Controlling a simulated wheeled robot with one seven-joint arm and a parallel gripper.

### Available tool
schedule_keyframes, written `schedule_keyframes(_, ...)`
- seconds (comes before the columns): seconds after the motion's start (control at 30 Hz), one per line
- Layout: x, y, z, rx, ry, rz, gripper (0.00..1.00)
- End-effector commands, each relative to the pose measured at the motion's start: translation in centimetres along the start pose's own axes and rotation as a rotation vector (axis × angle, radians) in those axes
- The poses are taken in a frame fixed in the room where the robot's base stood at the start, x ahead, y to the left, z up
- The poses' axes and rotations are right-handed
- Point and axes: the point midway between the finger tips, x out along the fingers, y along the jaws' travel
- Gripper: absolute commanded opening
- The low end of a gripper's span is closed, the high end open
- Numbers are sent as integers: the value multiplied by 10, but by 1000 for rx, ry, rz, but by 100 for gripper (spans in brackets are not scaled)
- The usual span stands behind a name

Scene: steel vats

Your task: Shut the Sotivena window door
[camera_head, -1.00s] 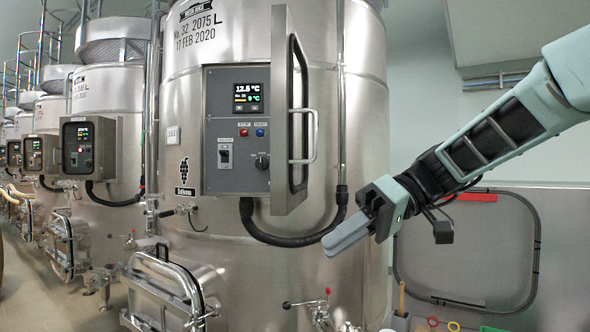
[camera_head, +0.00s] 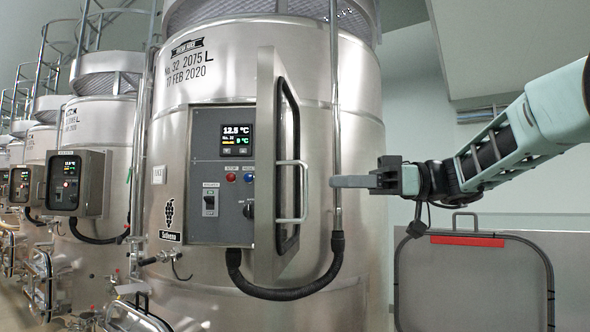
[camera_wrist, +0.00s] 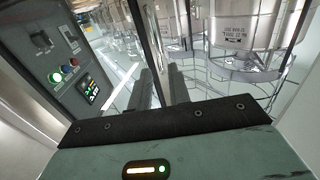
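The window door (camera_head: 264,165) is a grey-framed panel with a dark seal and a bar handle (camera_head: 293,192). It stands swung open at the right side of the control box (camera_head: 220,175) on the nearest steel vat. My gripper (camera_head: 335,182) is to the right of the handle, about level with it, fingers pointing left, and appears apart from it. In the wrist view, my gripper (camera_wrist: 160,88) shows two dark fingers with a gap between them and nothing held. The control box (camera_wrist: 65,65) is at left there, with its lit display and buttons.
A black hose (camera_head: 290,292) loops below the box to a vertical pipe (camera_head: 336,120) behind the fingertips. The vat wall (camera_head: 355,255) stands behind. More vats (camera_head: 95,150) line the left. A grey panel with a red strip (camera_head: 468,241) is at lower right.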

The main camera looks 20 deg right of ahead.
Motion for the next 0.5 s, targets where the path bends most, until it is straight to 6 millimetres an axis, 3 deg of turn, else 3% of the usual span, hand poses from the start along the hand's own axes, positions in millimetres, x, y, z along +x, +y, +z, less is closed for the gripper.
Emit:
schedule_keyframes(0.3, 63, -1, -4, 2, -1, -4, 19)
schedule_keyframes(0.5, 84, 0, -2, 3, 0, 0, 19)
